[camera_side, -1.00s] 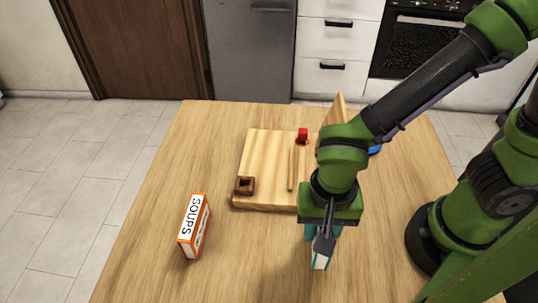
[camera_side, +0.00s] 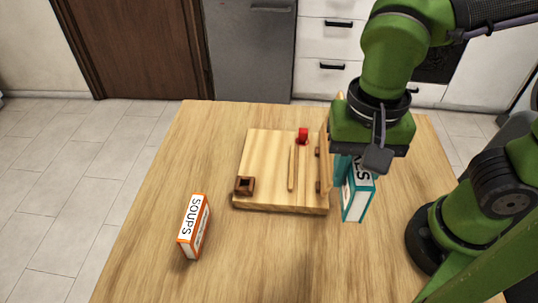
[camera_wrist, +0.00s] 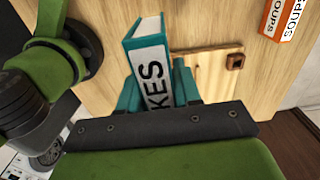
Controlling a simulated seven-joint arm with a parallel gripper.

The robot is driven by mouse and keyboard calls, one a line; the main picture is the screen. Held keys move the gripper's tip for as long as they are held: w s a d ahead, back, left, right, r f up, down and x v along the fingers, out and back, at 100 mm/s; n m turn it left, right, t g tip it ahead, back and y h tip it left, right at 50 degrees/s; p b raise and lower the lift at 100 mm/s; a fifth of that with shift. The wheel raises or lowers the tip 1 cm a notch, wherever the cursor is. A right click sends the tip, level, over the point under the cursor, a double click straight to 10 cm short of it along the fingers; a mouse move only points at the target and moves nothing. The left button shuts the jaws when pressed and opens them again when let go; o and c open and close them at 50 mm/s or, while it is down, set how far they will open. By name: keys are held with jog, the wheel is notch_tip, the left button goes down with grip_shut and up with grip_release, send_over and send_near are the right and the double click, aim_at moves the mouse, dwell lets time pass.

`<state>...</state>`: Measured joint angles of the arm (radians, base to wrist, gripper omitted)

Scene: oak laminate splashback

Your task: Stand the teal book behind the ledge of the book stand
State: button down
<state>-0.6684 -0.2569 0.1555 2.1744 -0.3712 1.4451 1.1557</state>
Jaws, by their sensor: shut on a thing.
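The teal book (camera_side: 357,194) hangs upright in my gripper (camera_side: 352,172), at the right of the book stand. In the wrist view the teal book (camera_wrist: 150,65) is between the two teal fingers of my gripper (camera_wrist: 158,85), which are shut on it. The wooden book stand (camera_side: 262,165) lies on the table with its thin ledge (camera_side: 291,168) across the base and its upright back panel (camera_side: 325,140) at the right. The book is on the panel's outer side, away from the ledge. My gripper hides part of the book and panel.
An orange soups box (camera_side: 194,226) stands at the front left, apart from the stand. A small brown square holder (camera_side: 245,186) sits at the stand's left corner and a red object (camera_side: 303,136) at its back. The table front (camera_side: 270,260) is clear.

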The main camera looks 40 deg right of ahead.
jog(key=w+d, duration=0.5)
jog(key=w, duration=0.4)
jog(key=w+d, duration=0.4)
jog(key=w, duration=0.4)
jog(key=shift+f, duration=7.5)
jog(key=shift+f, duration=0.6)
jog(key=c, duration=0.7)
grip_release()
notch_tip(320, 180, up, 8)
